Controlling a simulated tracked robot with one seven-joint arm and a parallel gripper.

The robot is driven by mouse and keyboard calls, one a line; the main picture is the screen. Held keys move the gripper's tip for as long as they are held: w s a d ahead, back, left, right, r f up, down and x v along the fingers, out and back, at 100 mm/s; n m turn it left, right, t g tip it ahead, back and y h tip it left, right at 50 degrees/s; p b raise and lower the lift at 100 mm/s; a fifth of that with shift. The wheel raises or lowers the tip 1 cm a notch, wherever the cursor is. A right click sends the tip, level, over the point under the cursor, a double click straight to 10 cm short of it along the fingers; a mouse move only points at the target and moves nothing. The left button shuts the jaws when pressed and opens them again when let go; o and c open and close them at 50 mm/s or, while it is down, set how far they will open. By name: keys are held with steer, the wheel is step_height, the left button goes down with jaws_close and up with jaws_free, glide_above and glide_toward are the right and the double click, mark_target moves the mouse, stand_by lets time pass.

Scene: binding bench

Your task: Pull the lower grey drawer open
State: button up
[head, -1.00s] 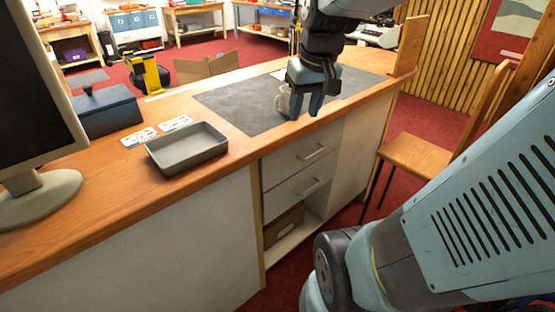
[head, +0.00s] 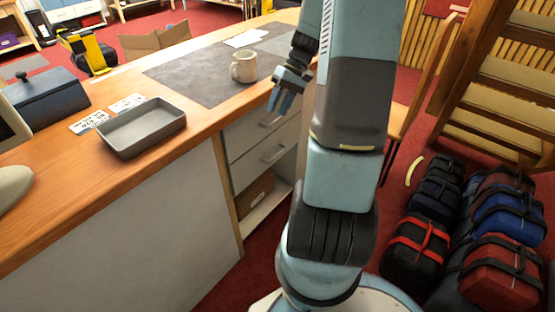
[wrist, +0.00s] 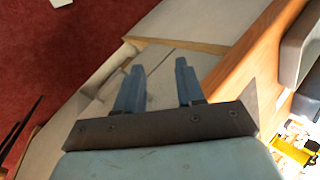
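The lower grey drawer (head: 250,168) is shut in the bench front, with a pale bar handle (head: 273,153) on it. The upper grey drawer (head: 245,133) above it is also shut, and its handle is partly behind my fingers. My gripper (head: 279,108) is open and empty, pointing down by the bench's front edge, above the lower drawer's handle and apart from it. In the wrist view my two blue fingers (wrist: 156,68) stand apart with nothing between them. Grey front panels (wrist: 160,62) show beyond them; I cannot tell which drawer is which there.
A grey tray (head: 142,128) lies near the bench edge. A brown box (head: 255,194) sits in the open shelf below the drawers. Several bags (head: 415,250) lie on the floor at right, near a wooden chair (head: 405,110).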

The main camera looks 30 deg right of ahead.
steer(key=s+d+f+m+t+y, duration=0.1)
steer(key=d+f+m+t+y, duration=0.3)
steer(key=f, duration=0.7)
steer(key=d+f+m+t+y, duration=0.1)
steer(key=d+f+t, duration=0.55)
steer(key=f, duration=0.55)
steer(key=s+d+f+m+t+y, duration=0.1)
steer(key=d+f+m+t+y, duration=0.25)
steer(key=f, duration=0.75)
steer(key=w+a+r+t+h, duration=0.1)
steer(key=w+a+r, duration=0.1)
steer(key=w+a, duration=0.6)
steer(key=shift+w+a+n+t, duration=0.3)
steer(key=shift+w+n+t, duration=0.1)
steer(key=shift+w, duration=0.5)
steer(key=shift+r, duration=0.1)
steer(key=shift+c, duration=0.3)
jaws_close()
